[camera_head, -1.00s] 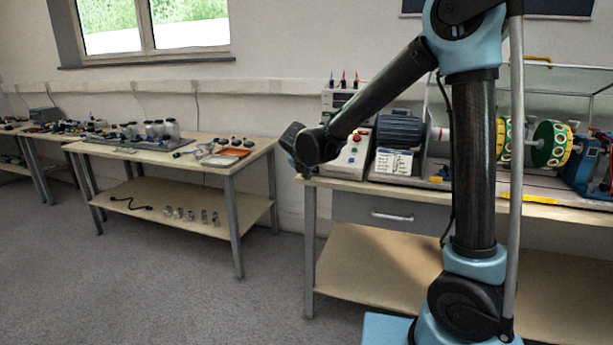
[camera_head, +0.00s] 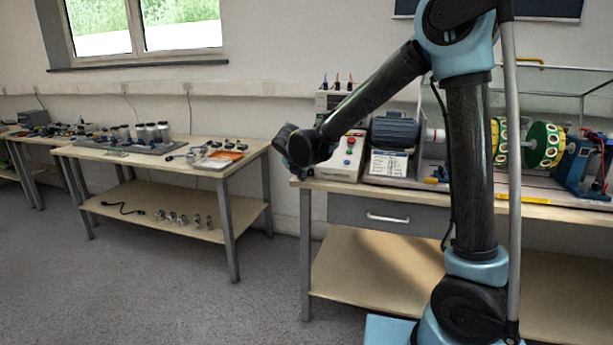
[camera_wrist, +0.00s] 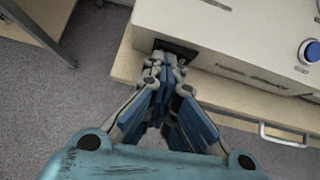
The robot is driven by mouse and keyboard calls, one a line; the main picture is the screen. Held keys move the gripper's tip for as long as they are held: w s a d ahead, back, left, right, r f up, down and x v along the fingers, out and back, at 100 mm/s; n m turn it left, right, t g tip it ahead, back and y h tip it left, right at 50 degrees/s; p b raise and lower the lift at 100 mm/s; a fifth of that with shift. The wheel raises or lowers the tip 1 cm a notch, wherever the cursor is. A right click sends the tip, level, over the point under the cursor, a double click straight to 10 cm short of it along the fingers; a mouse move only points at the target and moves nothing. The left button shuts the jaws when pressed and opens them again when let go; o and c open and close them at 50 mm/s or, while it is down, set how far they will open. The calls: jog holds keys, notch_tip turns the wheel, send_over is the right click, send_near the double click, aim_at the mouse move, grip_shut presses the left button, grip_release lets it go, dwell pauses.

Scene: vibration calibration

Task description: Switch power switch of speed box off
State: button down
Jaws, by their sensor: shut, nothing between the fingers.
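In the head view my wrist hides the gripper's fingers.
A motor (camera_head: 394,131) and a label card (camera_head: 388,163) stand right of the box. The bench has a drawer with a handle (camera_wrist: 283,135) below. A second table (camera_head: 150,155) with small parts stands to the left. Grey floor (camera_head: 150,285) lies open in front.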

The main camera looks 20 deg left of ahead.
jog(key=shift+s+d, duration=0.1)
jog(key=shift+d, duration=0.7)
jog(key=s+a+r, duration=0.1)
jog(key=s+r, duration=0.6)
jog(key=s, duration=0.4)
jog(key=shift+a, duration=0.25)
